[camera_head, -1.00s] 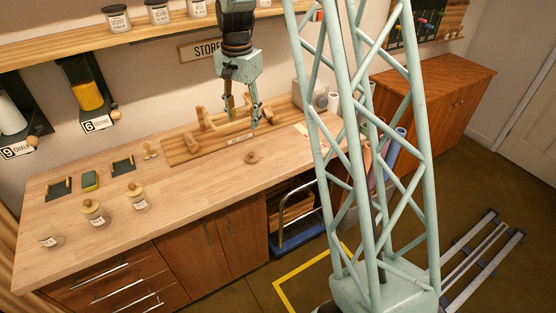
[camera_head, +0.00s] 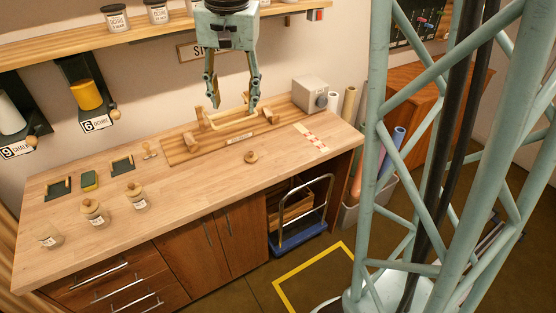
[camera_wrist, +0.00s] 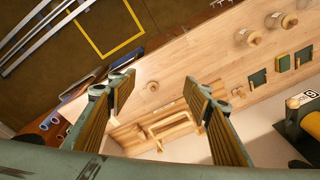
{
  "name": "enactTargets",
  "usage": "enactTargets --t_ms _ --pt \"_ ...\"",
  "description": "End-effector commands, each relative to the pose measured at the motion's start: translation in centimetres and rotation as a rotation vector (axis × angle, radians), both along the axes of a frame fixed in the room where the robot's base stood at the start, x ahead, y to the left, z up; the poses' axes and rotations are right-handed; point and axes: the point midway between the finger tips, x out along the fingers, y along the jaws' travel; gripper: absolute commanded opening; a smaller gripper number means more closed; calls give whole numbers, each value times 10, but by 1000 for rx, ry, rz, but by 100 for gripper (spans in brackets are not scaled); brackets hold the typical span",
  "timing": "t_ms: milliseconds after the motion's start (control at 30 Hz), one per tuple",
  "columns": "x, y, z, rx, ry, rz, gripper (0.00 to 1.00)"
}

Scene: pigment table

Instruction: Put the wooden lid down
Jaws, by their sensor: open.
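The wooden lid (camera_head: 251,157), a small round disc with a knob, lies on the bench top near its middle, in front of the wooden rack. In the wrist view the lid (camera_wrist: 153,86) shows between and beyond the finger ends. My gripper (camera_head: 231,108) is open and empty, with its fingers pointing down above the back of the bench, over the rack. Clear space separates it from the lid. The glass jar (camera_head: 50,239) at the bench's front left has no lid on it.
The wooden rack (camera_head: 183,158) stands behind the lid. Two lidded jars (camera_head: 95,213) (camera_head: 138,197) and small dark trays (camera_head: 122,165) stand at left. A grey box (camera_head: 310,93) and a red-striped strip (camera_head: 311,138) are at right. Bench around the lid is clear.

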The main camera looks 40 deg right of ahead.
Motion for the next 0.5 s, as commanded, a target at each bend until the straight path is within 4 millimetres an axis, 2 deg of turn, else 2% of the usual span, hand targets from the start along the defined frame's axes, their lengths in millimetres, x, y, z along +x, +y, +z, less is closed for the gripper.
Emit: enactTargets --t_ms 100,500 --pt "-19 9 15 -8 -14 44 46" --pt "-85 37 55 -35 -54 191 46"
